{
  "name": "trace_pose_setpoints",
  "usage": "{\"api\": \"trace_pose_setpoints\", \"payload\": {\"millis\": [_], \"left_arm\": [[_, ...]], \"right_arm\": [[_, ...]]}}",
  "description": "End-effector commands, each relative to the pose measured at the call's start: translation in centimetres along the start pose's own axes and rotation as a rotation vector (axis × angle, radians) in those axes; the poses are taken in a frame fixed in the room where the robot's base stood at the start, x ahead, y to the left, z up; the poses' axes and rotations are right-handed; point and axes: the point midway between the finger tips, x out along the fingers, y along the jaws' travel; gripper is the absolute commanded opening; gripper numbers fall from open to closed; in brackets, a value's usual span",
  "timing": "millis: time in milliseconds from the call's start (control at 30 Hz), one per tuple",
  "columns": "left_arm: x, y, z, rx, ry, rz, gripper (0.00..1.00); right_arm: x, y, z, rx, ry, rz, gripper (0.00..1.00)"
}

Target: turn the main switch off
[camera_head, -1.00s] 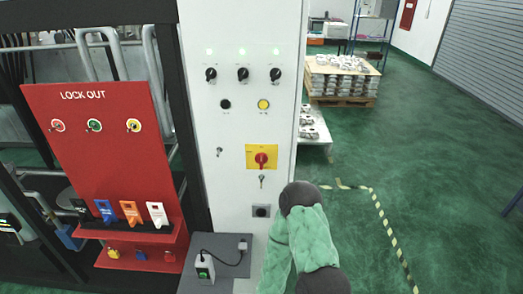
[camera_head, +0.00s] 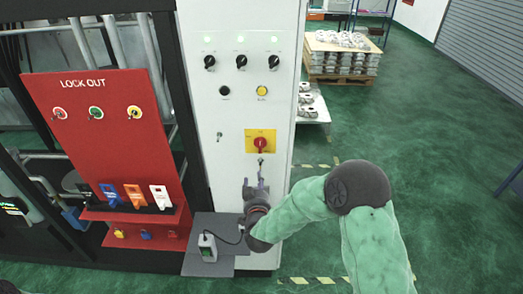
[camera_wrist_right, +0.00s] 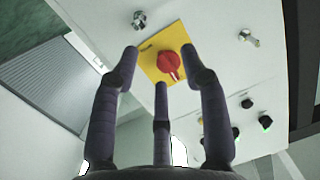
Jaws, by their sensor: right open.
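The main switch is a red rotary knob (camera_head: 260,144) on a yellow plate (camera_head: 250,134), on the front of a white cabinet. In the right wrist view the red knob (camera_wrist_right: 168,63) sits on its yellow plate (camera_wrist_right: 150,50), with a pale mark on the knob. My right gripper (camera_head: 254,185) is just below the switch in the head view, its fingers pointing up towards it. In the wrist view my right gripper (camera_wrist_right: 161,66) has its fingers spread around the knob's outline, open and empty. Contact with the knob is not visible. My left gripper is not in view.
The white cabinet (camera_head: 230,100) also carries black selector knobs (camera_head: 241,61), lamps and a small key switch (camera_head: 219,135). A red lockout board (camera_head: 95,150) with coloured tags stands left. A grey ledge (camera_head: 215,228) with a small box is below.

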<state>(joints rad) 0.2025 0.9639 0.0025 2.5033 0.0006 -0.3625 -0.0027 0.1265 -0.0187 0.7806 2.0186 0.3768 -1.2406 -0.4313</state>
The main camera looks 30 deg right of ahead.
Motion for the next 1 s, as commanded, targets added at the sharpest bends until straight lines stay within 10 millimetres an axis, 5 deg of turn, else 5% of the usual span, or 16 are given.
{"api": "trace_pose_setpoints", "payload": {"millis": [100, 200, 367, 1000], "left_arm": [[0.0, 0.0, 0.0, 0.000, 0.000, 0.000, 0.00], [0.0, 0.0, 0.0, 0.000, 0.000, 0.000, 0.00], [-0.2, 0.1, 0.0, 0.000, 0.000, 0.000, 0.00], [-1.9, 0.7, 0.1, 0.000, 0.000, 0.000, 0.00]], "right_arm": [[-0.3, 1.2, -3.4, -0.001, 0.098, 0.054, 0.45], [-0.5, 1.7, -4.8, -0.004, 0.139, 0.080, 0.45], [0.2, 2.1, -5.5, -0.005, 0.155, 0.093, 0.45], [9.4, 2.9, -6.8, -0.005, 0.152, 0.090, 0.45]]}}
